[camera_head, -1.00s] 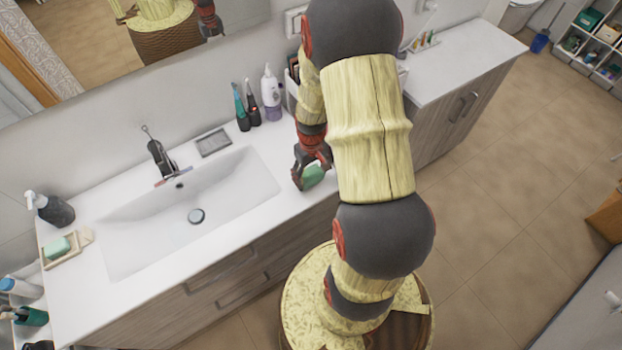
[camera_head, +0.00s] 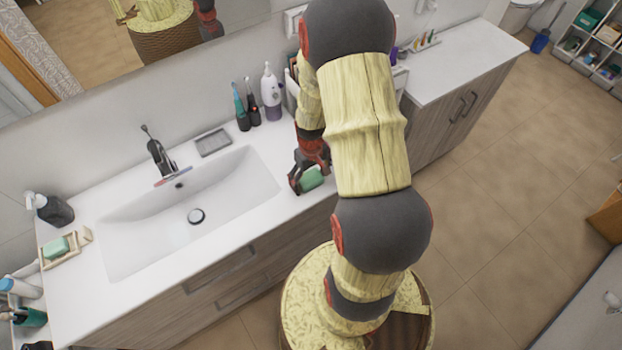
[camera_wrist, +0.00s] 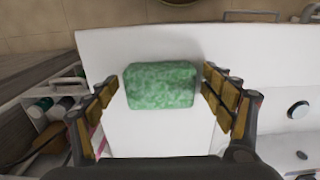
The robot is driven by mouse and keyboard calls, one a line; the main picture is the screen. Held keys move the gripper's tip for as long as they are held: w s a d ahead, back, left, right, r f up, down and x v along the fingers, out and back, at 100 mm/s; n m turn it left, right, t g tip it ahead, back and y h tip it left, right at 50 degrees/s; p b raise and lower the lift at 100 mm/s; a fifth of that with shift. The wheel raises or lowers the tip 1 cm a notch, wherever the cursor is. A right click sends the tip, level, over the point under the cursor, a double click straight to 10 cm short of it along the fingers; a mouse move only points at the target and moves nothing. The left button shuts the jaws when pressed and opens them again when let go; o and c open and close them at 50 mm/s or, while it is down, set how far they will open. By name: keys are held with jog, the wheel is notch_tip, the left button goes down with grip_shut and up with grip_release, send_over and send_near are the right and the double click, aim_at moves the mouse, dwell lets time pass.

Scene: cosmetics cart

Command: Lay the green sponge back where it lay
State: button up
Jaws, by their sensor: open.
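The green sponge (camera_head: 312,179) lies on the white countertop to the right of the sink basin, near the front edge. It also shows in the wrist view (camera_wrist: 160,85), flat on the white surface. My gripper (camera_head: 298,180) is low at the sponge in the head view. In the wrist view my gripper (camera_wrist: 160,95) is open, with one finger on each side of the sponge and a small gap at each side. Part of the sponge's right end in the head view is close to my arm.
The sink basin (camera_head: 150,225) is left of the sponge. A soap dish (camera_head: 72,250) with a green bar stands at the far left. A grey tray (camera_head: 213,142), toothbrushes (camera_head: 241,112) and a white-purple bottle (camera_head: 270,95) stand along the wall.

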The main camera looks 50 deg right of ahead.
aim_at(311, 178)
jog(key=w+a+r+t+p, duration=0.1)
jog(key=a+r, duration=0.1)
jog(key=r, duration=0.8)
jog(key=w+a+r, duration=0.1)
jog(key=a+r, duration=0.2)
jog(key=r, duration=0.7)
jog(key=s+a+r+n+t, duration=0.1)
jog(key=s+a+r, duration=0.3)
jog(key=a+r, duration=0.4)
jog(key=s+a+r+n+t, duration=0.1)
jog(key=s+a+r+t, duration=0.2)
jog(key=a+r, duration=0.6)
jog(key=shift+s+a+r+n+t, duration=0.3)
jog(key=shift+s+r, duration=0.6)
jog(key=shift+s, duration=0.15)
notch_tip(311, 178, down, 11)
jog(key=b, duration=1)
jog(key=shift+b, duration=0.35)
